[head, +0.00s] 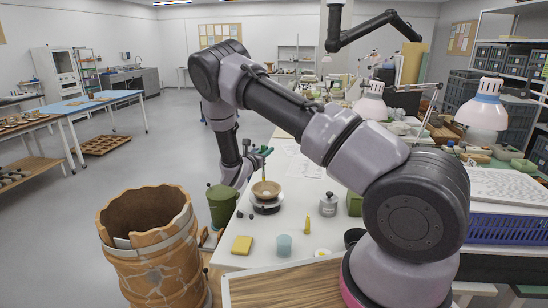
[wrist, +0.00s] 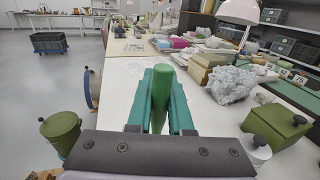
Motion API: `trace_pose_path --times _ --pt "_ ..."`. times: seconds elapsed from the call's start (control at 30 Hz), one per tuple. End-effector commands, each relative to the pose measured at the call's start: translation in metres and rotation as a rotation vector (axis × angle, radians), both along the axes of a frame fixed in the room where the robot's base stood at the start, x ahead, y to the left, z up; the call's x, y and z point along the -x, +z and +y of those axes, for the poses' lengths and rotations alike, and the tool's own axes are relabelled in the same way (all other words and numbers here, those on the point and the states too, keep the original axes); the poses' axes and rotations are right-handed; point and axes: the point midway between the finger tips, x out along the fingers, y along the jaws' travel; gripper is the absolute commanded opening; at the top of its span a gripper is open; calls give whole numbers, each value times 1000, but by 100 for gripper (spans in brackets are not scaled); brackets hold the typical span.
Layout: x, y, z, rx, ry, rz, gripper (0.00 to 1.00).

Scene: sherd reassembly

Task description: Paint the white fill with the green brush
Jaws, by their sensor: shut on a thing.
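My gripper (head: 258,157) has teal fingers and is shut on the green brush. In the wrist view the brush's thick green handle (wrist: 161,86) stands between the two fingers. In the head view the gripper is just above a small tan bowl (head: 266,188), with the brush pointing down towards it. The bowl sits on a dark round stand (head: 266,207) on the white table. I cannot tell whether the brush tip touches the bowl. The white fill is too small to make out for certain on the bowl, and the bowl is hidden in the wrist view.
A green canister (head: 221,205) stands left of the bowl, and a grey bottle (head: 328,205) to the right. A yellow sponge (head: 241,245) and a blue cup (head: 284,245) lie nearer. A large cracked brown vessel (head: 155,250) stands at the front left. Open floor lies beyond the table's left edge.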

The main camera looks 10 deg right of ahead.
Motion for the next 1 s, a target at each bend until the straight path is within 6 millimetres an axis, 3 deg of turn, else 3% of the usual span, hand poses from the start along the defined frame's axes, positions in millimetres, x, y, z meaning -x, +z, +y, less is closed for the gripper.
trace_pose_path --times 0.23,0.63,1.0 --pt "-2 -9 0 2 -6 1 0" --pt "-2 -46 0 2 -5 2 0" --pt "-2 -51 0 1 -5 0 0"
